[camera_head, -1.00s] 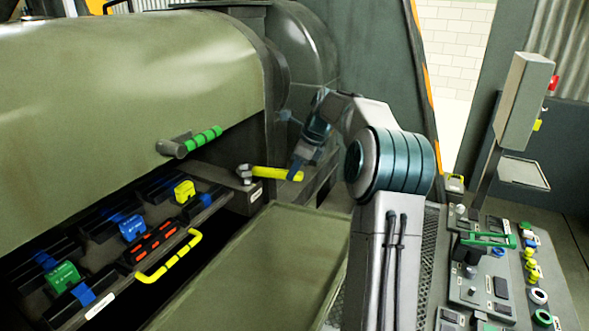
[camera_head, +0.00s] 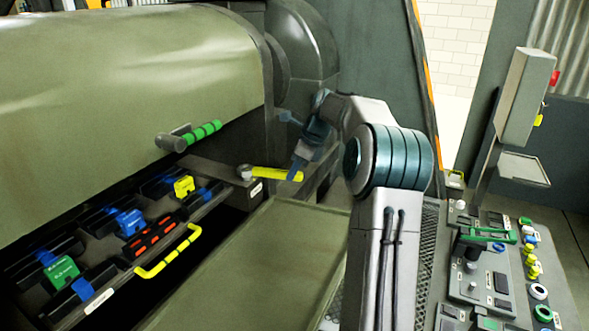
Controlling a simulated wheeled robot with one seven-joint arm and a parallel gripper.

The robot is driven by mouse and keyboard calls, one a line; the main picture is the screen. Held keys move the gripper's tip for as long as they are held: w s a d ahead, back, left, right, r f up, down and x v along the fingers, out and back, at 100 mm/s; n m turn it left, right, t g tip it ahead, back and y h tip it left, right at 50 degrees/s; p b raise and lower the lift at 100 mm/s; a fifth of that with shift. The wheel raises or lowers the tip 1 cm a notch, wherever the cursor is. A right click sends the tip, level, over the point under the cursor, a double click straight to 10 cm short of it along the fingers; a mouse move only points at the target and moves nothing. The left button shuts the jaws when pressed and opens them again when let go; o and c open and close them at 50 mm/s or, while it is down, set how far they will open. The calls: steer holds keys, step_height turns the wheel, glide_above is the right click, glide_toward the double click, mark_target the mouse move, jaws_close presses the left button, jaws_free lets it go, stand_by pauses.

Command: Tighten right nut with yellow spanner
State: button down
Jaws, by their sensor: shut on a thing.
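The yellow spanner (camera_head: 272,173) lies roughly level at the right end of the machine's open front. Its left end is at the right nut (camera_head: 245,171), a small grey nut on a dark block; whether its jaw fully surrounds the nut is too small to tell. My gripper (camera_head: 296,172) is shut on the spanner's right end, with my arm reaching in from the right. The fingertips are small and partly hidden by the handle.
A green-gripped handle (camera_head: 203,133) sticks out from the cover above. A yellow bar handle (camera_head: 168,254) and blue, green and yellow clamps sit at left. A flat olive panel (camera_head: 255,265) lies below. A control desk (camera_head: 480,270) stands at right.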

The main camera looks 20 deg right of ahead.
steer(key=shift+f, duration=0.45)
stand_by(0.5)
stand_by(0.3)
steer(key=shift+s+a+m+b, duration=0.25)
steer(key=shift+a+m+b, duration=0.05)
steer(key=shift+s+a+m+t+b, duration=0.3)
steer(key=shift+s+a+m, duration=0.15)
steer(key=shift+s+m, duration=0.05)
steer(key=shift+s+a+m+h+b, duration=0.35)
steer(key=shift+s+a+m+h, duration=0.15)
steer(key=shift+s+a+m, duration=0.25)
steer(key=shift+w, duration=0.15)
